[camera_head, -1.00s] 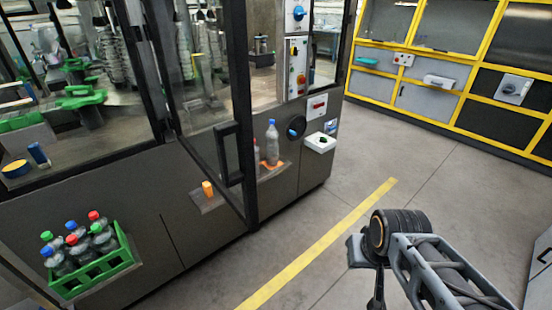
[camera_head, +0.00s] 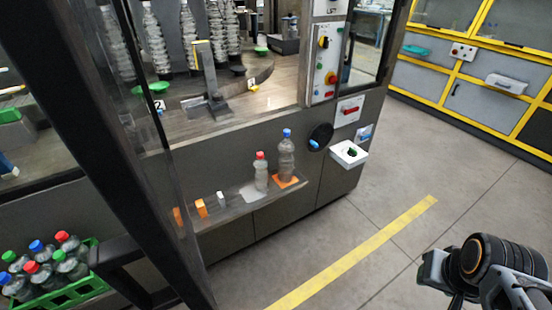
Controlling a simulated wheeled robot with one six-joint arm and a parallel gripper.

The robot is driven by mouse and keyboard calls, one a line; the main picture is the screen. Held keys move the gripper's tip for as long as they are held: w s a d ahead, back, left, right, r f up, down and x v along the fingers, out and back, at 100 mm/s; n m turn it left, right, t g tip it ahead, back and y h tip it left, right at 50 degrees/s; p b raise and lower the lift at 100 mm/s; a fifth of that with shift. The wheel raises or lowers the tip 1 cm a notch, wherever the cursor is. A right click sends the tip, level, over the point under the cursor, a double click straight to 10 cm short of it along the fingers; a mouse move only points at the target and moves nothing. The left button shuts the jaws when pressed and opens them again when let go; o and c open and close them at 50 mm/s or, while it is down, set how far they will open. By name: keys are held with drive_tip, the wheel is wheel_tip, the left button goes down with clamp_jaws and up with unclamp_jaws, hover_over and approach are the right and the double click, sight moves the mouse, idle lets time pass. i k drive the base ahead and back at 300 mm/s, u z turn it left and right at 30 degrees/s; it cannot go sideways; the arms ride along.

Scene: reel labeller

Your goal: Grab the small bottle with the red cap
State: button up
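The small bottle with the red cap (camera_head: 261,173) stands upright on the narrow shelf (camera_head: 236,204) on the front of the machine. Just right of it, a taller bottle with a blue cap (camera_head: 287,158) stands on an orange pad. My gripper (camera_head: 436,280) is at the lower right over the floor, well apart from the bottles. Only part of it shows, and I cannot tell whether its fingers are open or shut.
A dark door frame (camera_head: 150,190) crosses the left of the view. A green crate (camera_head: 70,292) holds several capped bottles at the lower left. A small white box (camera_head: 349,154) juts from the machine. Floor with a yellow line (camera_head: 360,250) lies clear.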

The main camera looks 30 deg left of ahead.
sight(261, 172)
drive_tip(key=i, duration=1.3)
drive_tip(key=u, duration=3.3)
drive_tip(key=i, duration=0.5)
